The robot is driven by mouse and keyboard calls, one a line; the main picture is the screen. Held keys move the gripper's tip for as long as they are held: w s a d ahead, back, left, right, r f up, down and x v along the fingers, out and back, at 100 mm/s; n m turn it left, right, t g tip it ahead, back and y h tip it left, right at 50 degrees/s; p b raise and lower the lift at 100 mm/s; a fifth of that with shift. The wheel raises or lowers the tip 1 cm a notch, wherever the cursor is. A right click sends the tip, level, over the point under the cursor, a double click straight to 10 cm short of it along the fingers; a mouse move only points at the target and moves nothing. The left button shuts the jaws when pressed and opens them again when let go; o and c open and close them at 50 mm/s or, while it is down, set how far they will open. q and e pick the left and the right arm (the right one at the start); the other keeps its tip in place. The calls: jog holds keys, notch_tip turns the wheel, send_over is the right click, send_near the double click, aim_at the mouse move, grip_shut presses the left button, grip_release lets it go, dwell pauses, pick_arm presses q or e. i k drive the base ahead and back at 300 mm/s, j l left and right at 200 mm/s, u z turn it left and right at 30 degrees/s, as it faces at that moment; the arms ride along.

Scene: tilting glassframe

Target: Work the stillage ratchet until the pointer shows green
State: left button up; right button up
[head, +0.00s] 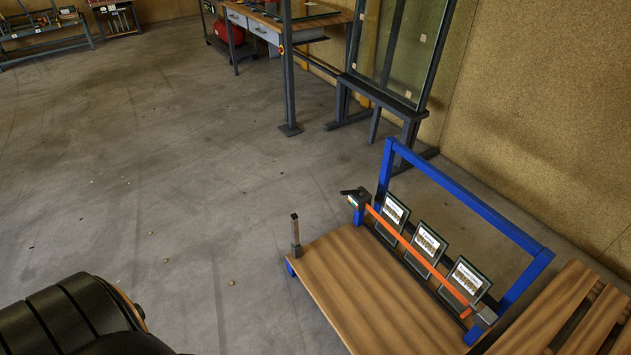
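The stillage (357,282) stands at the lower right, with a wooden deck and a blue back frame (470,205). An orange strap (425,262) runs across several framed panes (428,243) leaning on the blue frame. A dark ratchet (356,196) with a short handle sits at the strap's far left end on a post. A small coloured patch shows on it, but the pointer is too small to read. A grey fitting (484,316) holds the strap's right end. Neither of my grippers is in view.
A short upright post (295,235) stands at the deck's left corner. Wooden slats (568,310) lie at the lower right. A glass rack (405,60) and a workbench (285,22) stand behind. The concrete floor (170,150) to the left is largely clear.

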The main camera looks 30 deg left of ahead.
aim_at(356, 191)
jog(key=u, duration=0.8)
jog(key=i+j+z, duration=0.1)
jog(key=z, duration=0.35)
jog(key=i+j+z, duration=0.2)
jog(key=z, duration=0.3)
jog(key=i+j, duration=0.15)
jog(key=j, duration=0.15)
jog(key=i+j+z, duration=0.15)
jog(key=j, duration=0.15)
jog(key=i+j, duration=0.1)
jog(key=j, duration=0.25)
jog(key=i+j+z, duration=0.15)
jog(key=j, duration=0.2)
jog(key=i+j, duration=0.1)
jog(key=j, duration=0.2)
jog(key=i+z, duration=0.05)
